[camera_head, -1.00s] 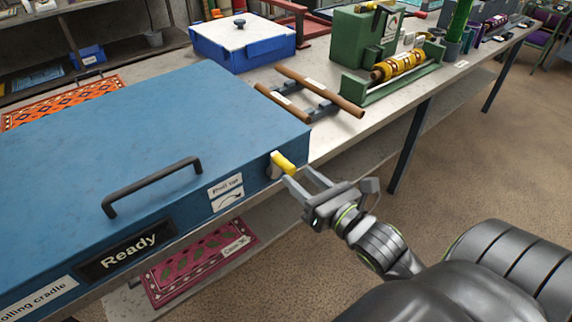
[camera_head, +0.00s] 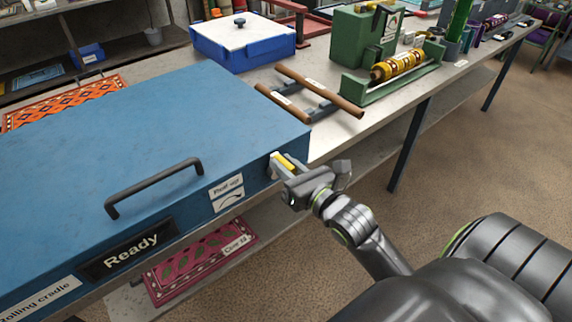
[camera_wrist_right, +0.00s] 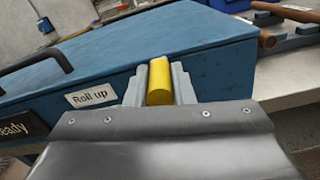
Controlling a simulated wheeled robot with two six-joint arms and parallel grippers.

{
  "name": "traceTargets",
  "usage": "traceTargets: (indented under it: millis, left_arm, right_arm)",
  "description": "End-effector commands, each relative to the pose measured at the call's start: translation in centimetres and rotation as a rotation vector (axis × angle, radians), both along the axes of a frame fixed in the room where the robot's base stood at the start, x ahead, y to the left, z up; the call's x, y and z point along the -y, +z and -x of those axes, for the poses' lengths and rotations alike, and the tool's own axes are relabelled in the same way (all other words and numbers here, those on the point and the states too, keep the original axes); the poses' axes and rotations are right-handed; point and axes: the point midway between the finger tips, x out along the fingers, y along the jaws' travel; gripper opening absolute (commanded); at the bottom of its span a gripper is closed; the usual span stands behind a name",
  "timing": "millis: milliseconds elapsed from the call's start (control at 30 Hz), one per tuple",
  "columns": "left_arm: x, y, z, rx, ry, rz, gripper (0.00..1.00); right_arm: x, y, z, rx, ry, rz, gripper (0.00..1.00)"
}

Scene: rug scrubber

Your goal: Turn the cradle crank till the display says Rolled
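The blue rolling cradle (camera_head: 130,130) stands on the bench at the left. Its display (camera_head: 125,250) reads "Ready". The yellow crank handle (camera_head: 285,162) sticks out at the cradle's right front corner, near the "Roll up" label (camera_head: 227,187). My right gripper (camera_head: 284,165) is at the handle, with a finger on each side. In the right wrist view the yellow handle (camera_wrist_right: 160,82) lies between both fingers, which look shut against it. The rest of the crank is mostly hidden by the fingers. My left gripper is not in view.
A wooden-handled frame (camera_head: 310,92) lies on the bench behind the crank. Beyond it are a blue box with a white lid (camera_head: 242,42) and a green roller stand (camera_head: 395,80). A red rug (camera_head: 200,262) lies on the lower shelf. The floor at right is clear.

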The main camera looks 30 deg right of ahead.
Motion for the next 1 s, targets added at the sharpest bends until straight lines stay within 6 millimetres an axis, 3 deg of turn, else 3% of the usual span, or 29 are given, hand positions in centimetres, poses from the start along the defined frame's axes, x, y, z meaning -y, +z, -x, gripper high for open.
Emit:
traceTargets:
  millis: [133,567,1000]
  left_arm:
    - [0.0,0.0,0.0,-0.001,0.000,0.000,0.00]
    - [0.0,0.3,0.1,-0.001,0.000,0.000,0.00]
    - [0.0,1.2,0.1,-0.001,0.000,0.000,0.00]
  right_arm:
    - [0.0,0.0,0.0,0.000,0.000,0.000,0.00]
    - [0.6,0.1,0.0,-0.008,0.000,-0.098,0.00]
    - [2.5,-0.5,-0.2,-0.038,-0.001,-0.473,0.00]
